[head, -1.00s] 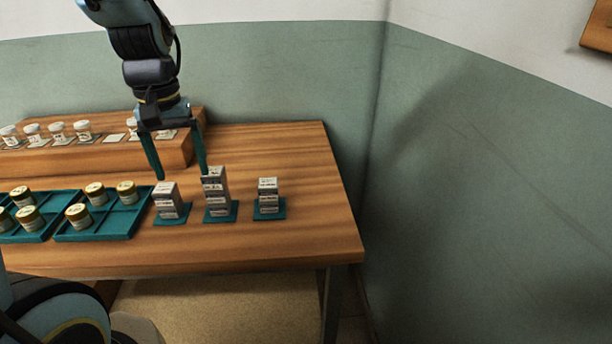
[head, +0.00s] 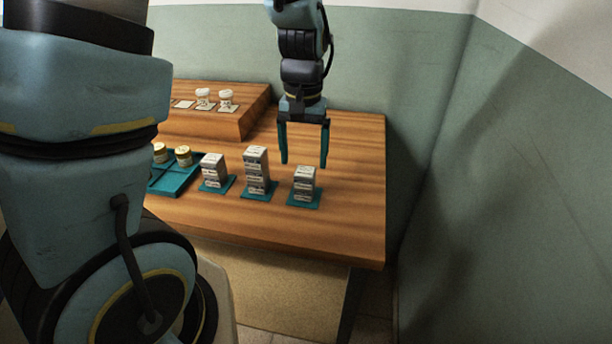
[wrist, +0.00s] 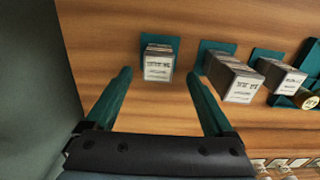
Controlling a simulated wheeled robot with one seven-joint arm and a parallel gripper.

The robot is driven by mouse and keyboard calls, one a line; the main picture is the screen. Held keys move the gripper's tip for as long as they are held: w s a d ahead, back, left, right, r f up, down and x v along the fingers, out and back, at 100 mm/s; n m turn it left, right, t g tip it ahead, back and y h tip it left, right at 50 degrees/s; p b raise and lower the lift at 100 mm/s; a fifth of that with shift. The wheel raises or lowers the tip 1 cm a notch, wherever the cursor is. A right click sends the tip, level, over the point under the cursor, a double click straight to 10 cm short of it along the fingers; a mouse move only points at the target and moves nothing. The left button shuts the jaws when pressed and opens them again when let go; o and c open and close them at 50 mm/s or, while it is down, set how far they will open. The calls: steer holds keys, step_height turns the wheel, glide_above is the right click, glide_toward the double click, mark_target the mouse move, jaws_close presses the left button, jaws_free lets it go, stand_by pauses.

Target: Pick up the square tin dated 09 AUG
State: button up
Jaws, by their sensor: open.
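Three grey square tins or stacks of tins with white labels stand on teal mats on the table: a left one (head: 212,170), a taller middle one (head: 256,172) and a right one (head: 304,186). Their dates are too small to read, so I cannot tell which is dated 09 AUG. My gripper (head: 304,163) is open and empty, pointing down above and behind the right one. In the wrist view, that right one (wrist: 158,65) shows just beyond and between my open fingertips (wrist: 158,75). The middle one (wrist: 236,80) and left one (wrist: 283,77) lie to its right there.
A teal divided tray (head: 177,181) with gold-lidded jars stands left of the tins. A raised wooden step (head: 220,124) with white-lidded jars is behind it. The wall (head: 440,150) is close on the right. Bare table (head: 350,210) lies right of the tins.

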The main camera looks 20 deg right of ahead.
mark_target(305, 171)
steer(key=shift+d+f+p, duration=0.15)
steer(key=shift+f+p, duration=0.5)
steer(key=shift+f, duration=1.7)
jaws_close()
